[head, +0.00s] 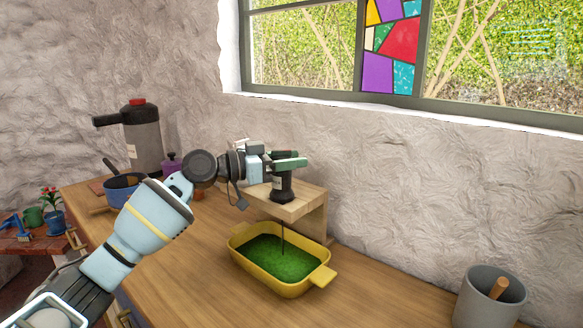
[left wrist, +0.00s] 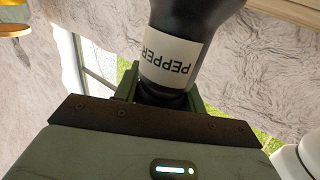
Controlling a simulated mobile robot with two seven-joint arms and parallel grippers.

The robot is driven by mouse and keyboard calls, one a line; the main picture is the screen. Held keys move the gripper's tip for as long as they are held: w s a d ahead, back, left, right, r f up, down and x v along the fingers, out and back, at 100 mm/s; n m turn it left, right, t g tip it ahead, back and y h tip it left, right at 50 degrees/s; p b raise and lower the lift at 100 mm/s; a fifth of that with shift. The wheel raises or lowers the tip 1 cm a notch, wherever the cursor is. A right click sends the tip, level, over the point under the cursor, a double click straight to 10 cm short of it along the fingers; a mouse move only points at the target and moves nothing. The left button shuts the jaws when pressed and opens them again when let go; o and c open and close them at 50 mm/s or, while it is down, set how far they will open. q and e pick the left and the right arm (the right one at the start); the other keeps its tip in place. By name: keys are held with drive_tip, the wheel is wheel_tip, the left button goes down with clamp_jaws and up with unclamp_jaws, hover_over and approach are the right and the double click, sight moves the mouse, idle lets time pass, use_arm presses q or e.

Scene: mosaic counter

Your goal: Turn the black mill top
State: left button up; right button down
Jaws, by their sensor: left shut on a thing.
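The black mill (head: 282,188) stands upright at the wooden riser in the head view. The left wrist view shows its dark body (left wrist: 190,15) with a white label reading PEPPER, upside down in the picture. My left gripper (head: 290,160) reaches in from the left and is shut on the mill's top, with its green fingers on either side. In the left wrist view the fingers (left wrist: 162,92) flank the narrow top end, which they partly hide. A thin dark line runs from below the mill down to the green contents of a yellow dish (head: 241,268). My right gripper is not in view.
The wooden riser (head: 316,205) stands on the counter against the rough wall. A grey pot with a wooden handle (head: 490,299) is at the right. A blue pan (head: 122,193) and a grey dispenser (head: 147,147) stand at the left.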

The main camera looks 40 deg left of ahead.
use_arm(q)
drive_tip(key=shift+f+m+g+h+b, duration=0.3)
drive_tip(key=shift+h+b, duration=0.1)
drive_tip(key=shift+b, duration=0.05)
drive_tip(key=shift+d+m+g+h+b, duration=0.1)
drive_tip(key=shift+m+g+h+b, duration=0.2)
drive_tip(key=shift+h+b, duration=0.1)
drive_tip(key=shift+r+m+g+h, duration=0.15)
drive_tip(key=shift+m+g+h, duration=0.25)
drive_tip(key=shift+h, duration=0.1)
drive_tip(key=shift+s+d+r+m+g+h+b, duration=0.1)
drive_tip(key=shift+m+g+h+b, duration=0.1)
drive_tip(key=shift+m+g+h, duration=0.35)
drive_tip(key=shift+s+d+r+m+g+h+b, duration=0.1)
drive_tip(key=shift+m+g+h+b, duration=0.1)
drive_tip(key=shift+m+g+h, duration=0.35)
drive_tip(key=shift+s+m+g+h, duration=0.15)
drive_tip(key=shift+m+g+h, duration=0.65)
drive_tip(key=shift+g, duration=0.7)
drive_tip(key=shift+f+m, duration=0.1)
drive_tip(key=shift+m, duration=0.2)
drive_tip(key=o, duration=1)
